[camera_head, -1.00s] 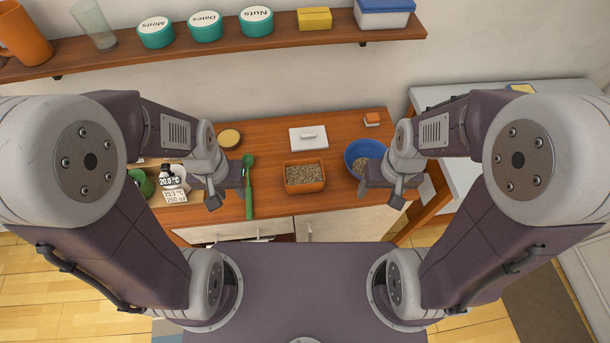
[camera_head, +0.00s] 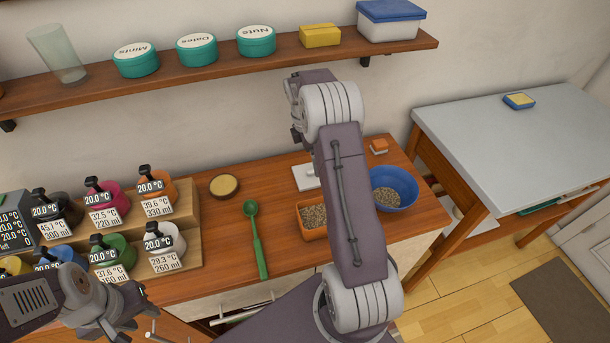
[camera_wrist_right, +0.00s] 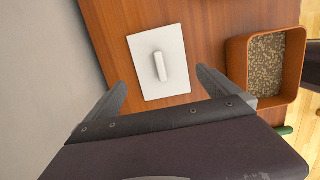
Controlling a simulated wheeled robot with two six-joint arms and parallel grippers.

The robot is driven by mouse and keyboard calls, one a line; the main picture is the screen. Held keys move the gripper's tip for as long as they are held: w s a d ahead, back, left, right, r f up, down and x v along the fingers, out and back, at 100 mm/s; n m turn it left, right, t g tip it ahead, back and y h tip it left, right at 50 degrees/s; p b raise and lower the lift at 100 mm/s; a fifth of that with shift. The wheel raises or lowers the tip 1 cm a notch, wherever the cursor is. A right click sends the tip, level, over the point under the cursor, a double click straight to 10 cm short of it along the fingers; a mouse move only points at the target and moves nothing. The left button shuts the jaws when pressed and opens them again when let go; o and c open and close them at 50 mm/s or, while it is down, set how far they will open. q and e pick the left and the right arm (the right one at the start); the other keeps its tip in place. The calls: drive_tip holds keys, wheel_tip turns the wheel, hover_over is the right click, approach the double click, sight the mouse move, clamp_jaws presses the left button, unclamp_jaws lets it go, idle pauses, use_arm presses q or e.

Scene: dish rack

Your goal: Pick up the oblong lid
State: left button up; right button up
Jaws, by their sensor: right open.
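The oblong lid (camera_head: 306,177) is a flat white rectangle lying on the wooden counter toward the back; my right arm partly covers it in the head view. In the right wrist view the lid (camera_wrist_right: 143,80) shows whole, with a raised bar handle (camera_wrist_right: 161,66) in its middle. My right gripper (camera_wrist_right: 160,80) is open and empty, its fingers on either side of the lid in that picture, apparently above it. In the head view the right fingers are hidden. My left gripper (camera_head: 132,318) looks open and empty at the lower left, away from the lid.
An orange tub of grain (camera_head: 312,218) stands in front of the lid, and a blue bowl (camera_head: 397,184) is to its right. A green spoon (camera_head: 256,240) and a round lid (camera_head: 224,185) lie left. A shelf (camera_head: 220,62) with tins runs along the wall above.

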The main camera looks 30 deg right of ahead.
drive_tip(key=f, duration=0.4)
drive_tip(key=d+f, duration=0.1)
drive_tip(key=f, duration=0.1)
drive_tip(key=shift+s+f, duration=0.25)
drive_tip(key=shift+f, duration=0.1)
drive_tip(key=c, duration=1)
